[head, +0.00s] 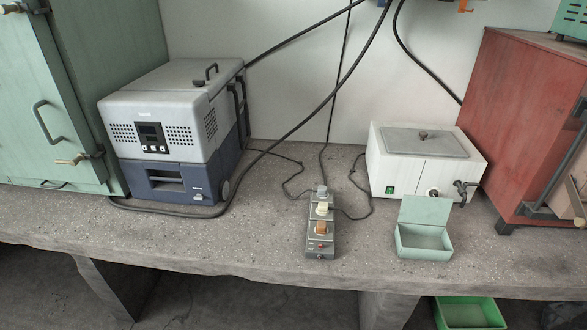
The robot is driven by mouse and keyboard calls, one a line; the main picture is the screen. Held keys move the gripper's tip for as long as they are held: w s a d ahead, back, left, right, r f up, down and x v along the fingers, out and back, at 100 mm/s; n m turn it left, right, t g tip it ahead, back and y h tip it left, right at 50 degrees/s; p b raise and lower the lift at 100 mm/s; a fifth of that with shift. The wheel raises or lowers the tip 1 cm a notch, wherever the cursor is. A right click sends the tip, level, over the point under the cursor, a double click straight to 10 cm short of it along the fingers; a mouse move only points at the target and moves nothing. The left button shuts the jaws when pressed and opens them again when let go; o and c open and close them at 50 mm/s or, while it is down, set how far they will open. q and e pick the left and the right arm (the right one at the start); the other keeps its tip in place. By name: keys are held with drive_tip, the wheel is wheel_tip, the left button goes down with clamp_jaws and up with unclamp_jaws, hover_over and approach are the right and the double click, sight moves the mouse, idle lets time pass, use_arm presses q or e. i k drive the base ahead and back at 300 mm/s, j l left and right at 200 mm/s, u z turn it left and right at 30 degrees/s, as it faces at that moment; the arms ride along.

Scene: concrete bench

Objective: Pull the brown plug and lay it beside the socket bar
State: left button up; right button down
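The socket bar (319,245) lies on the concrete bench, running from its front edge towards the back, near the middle of the view. The brown plug (320,228) sits in the bar, nearest the front of the plugs. A cream plug (322,209) sits behind it and a grey plug (322,191) sits at the far end. A red spot, perhaps a switch, shows on the bar in front of the brown plug. Neither of my grippers is in view.
Black cables run from the bar to a grey and blue machine (170,130) at left and a white bath (425,160) at right. An open green box (424,240) stands right of the bar. The concrete bench (265,235) is clear left of the bar.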

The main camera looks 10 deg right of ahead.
sight(321, 226)
drive_tip(key=l+u, duration=0.5)
drive_tip(key=l, duration=0.65)
drive_tip(key=l+u, duration=0.45)
drive_tip(key=l, duration=0.7)
drive_tip(key=k, duration=0.05)
